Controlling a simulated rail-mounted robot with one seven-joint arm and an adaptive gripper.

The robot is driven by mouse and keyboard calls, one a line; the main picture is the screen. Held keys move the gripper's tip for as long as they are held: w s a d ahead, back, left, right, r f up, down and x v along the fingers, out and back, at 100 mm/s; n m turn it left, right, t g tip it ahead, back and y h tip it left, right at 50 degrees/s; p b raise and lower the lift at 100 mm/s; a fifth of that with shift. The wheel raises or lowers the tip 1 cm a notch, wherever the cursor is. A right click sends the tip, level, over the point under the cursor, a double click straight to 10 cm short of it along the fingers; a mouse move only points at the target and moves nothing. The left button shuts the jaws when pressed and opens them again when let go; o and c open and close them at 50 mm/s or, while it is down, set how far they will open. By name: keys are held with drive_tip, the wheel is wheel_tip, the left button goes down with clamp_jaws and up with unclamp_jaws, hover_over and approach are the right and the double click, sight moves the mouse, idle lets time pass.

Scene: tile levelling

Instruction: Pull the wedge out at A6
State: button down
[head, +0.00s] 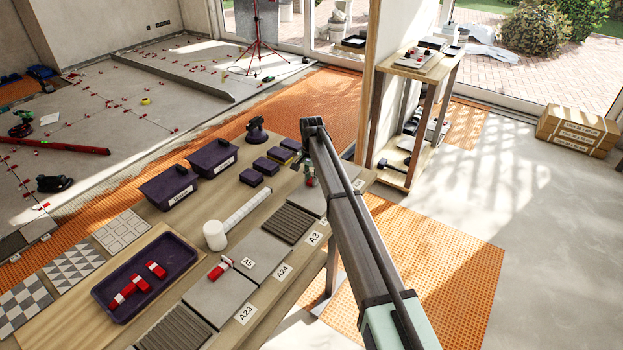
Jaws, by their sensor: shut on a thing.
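My arm reaches in from the lower right and bends down at the far end of the bench. My gripper (309,173) is small and mostly hidden behind the arm. It is shut on a small red piece at its tips, which looks like a wedge, low over the grey tiles at that end. I cannot tell whether the piece still touches a tile. No A6 label is readable; the arm covers part of that area. Another red wedge (220,268) stands at the joint between grey tiles near labels A5 (248,263) and A23 (245,313).
A purple tray (101,291) holds red wedges. A wooden shelf (430,70) stands behind the arm.

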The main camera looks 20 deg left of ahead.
sight(303, 192)
drive_tip(key=shift+s+a, duration=0.15)
drive_tip(key=shift+s, duration=0.65)
idle(0.4)
drive_tip(key=shift+s+a+p, duration=0.2)
drive_tip(key=shift+s+a, duration=0.05)
drive_tip(key=shift+s, duration=0.75)
drive_tip(key=shift+s+a+p, duration=0.2)
drive_tip(key=shift+s, duration=0.75)
drive_tip(key=shift+r+p, duration=1.5)
drive_tip(key=shift+r, duration=1.6)
drive_tip(key=shift+f, duration=0.1)
